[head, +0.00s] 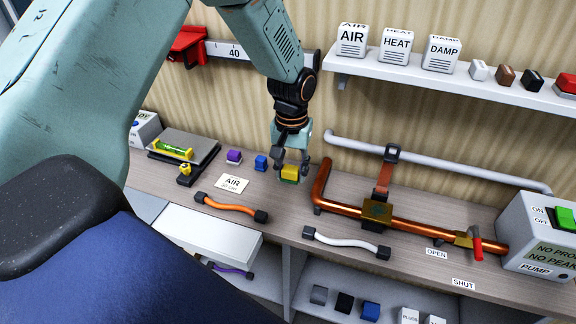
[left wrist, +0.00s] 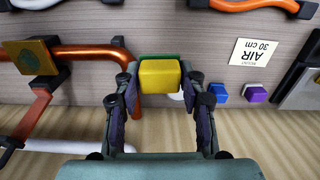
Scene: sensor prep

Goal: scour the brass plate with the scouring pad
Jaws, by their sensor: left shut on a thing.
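My left gripper (head: 291,170) is shut on the scouring pad (head: 290,172), a small yellow block with a green layer on its lower side. In the left wrist view the pad (left wrist: 160,76) sits between the two fingers (left wrist: 160,97), its green layer showing at the far edge. Whether it touches the bench, I cannot tell. The brass plate (head: 377,211), square with a dull greenish face, is on the copper pipe to the right, apart from the pad. It also shows at the left of the left wrist view (left wrist: 32,57). My right gripper is not in view.
The copper pipe (head: 412,224) carries a red-handled valve (head: 476,244) near the pump box (head: 540,235). An orange hose (head: 231,207) and a white hose (head: 345,242) lie in front. Purple (head: 234,157) and blue (head: 261,163) blocks stand left of the pad.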

